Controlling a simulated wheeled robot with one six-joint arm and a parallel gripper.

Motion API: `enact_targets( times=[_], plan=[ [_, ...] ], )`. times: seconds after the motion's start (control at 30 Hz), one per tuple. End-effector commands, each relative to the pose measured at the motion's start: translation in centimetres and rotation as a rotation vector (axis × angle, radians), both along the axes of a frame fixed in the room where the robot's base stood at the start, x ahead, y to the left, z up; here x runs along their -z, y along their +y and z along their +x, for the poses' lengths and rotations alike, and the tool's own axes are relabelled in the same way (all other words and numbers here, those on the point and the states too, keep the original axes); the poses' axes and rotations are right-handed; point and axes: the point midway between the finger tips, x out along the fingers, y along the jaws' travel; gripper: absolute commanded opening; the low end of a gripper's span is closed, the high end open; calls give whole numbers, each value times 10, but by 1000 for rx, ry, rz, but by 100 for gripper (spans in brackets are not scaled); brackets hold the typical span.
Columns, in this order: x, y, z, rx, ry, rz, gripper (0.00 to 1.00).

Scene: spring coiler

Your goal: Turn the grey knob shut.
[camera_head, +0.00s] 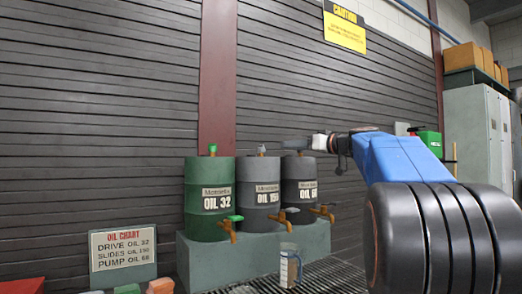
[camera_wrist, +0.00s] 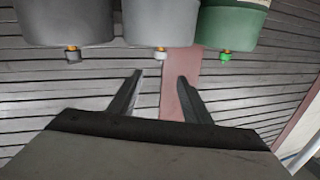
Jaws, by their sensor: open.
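The middle grey drum (camera_head: 257,187), labelled OIL, has a small light grey knob (camera_head: 262,150) on its top. In the wrist view the grey knob (camera_wrist: 160,54) shows at the drum's edge, in line with the gap between my fingertips. The drum's front tap (camera_head: 284,214) also has a grey handle. My gripper (camera_head: 286,145) is at the height of the drum tops, near the darker drum in the head view. In the wrist view my gripper (camera_wrist: 160,75) is open with nothing between its fingers. I cannot tell the depth between the fingertips and the knob.
The green OIL 32 drum (camera_head: 206,180) and the dark OIL 68 drum (camera_head: 300,176) flank the grey one. All stand on a grey-green plinth (camera_head: 240,259). A container (camera_head: 290,266) stands below the taps. The oil chart sign (camera_head: 123,249) is at left. A slatted wall (camera_head: 100,120) is behind.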

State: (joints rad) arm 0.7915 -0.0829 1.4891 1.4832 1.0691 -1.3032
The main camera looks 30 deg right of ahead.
Motion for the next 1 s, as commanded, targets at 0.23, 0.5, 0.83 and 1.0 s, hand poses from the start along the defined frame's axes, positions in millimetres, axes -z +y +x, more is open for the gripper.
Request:
enact_targets(
  times=[0.23, 0.5, 0.83, 1.0],
  plan=[
    [5, 5, -5, 22, -33, -135, 44],
    [5, 13, 24, 19, -33, -137, 44],
    [5, 27, 81, 19, -32, -137, 44],
    [5, 35, 110, 19, -33, -136, 44]
  ],
)
